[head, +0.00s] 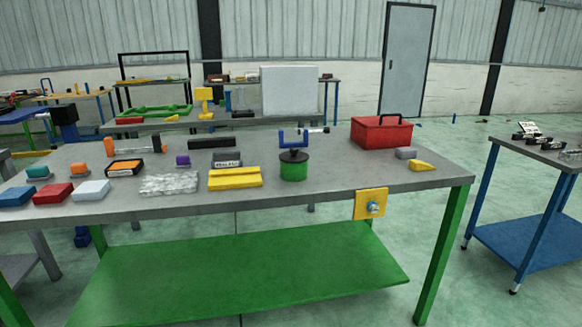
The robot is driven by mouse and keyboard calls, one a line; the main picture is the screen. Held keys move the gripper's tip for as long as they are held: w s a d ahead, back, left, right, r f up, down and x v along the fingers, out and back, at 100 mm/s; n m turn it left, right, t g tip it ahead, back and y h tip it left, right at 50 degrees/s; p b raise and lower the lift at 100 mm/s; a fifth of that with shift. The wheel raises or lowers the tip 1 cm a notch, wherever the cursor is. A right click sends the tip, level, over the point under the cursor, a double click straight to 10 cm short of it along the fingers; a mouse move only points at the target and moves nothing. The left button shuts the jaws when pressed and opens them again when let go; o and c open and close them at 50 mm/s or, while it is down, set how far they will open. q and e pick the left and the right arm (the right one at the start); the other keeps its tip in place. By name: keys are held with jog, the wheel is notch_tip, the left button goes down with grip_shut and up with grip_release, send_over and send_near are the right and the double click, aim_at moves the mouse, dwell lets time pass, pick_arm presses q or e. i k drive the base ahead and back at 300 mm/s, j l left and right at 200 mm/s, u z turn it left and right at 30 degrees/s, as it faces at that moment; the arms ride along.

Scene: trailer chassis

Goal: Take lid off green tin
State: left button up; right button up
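The green tin (293,172) stands upright on the grey tabletop, right of the middle of the table and near its front edge. Its dark lid (293,156) sits on top of it. A blue U-shaped tool (292,143) with a dark-ended rod to the right shows just above the lid; I cannot tell whether it rests on the lid or stands behind it. Neither of my grippers is in view.
A yellow block (235,179) lies left of the tin, with a crumpled silvery packet (169,184) beyond it. A red toolbox (381,132) stands to the right at the back. The tabletop (340,176) right of the tin is clear.

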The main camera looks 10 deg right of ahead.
aim_at(293, 156)
jog(key=i+l+u, duration=0.3)
jog(key=i+l, duration=0.4)
jog(key=l, duration=0.1)
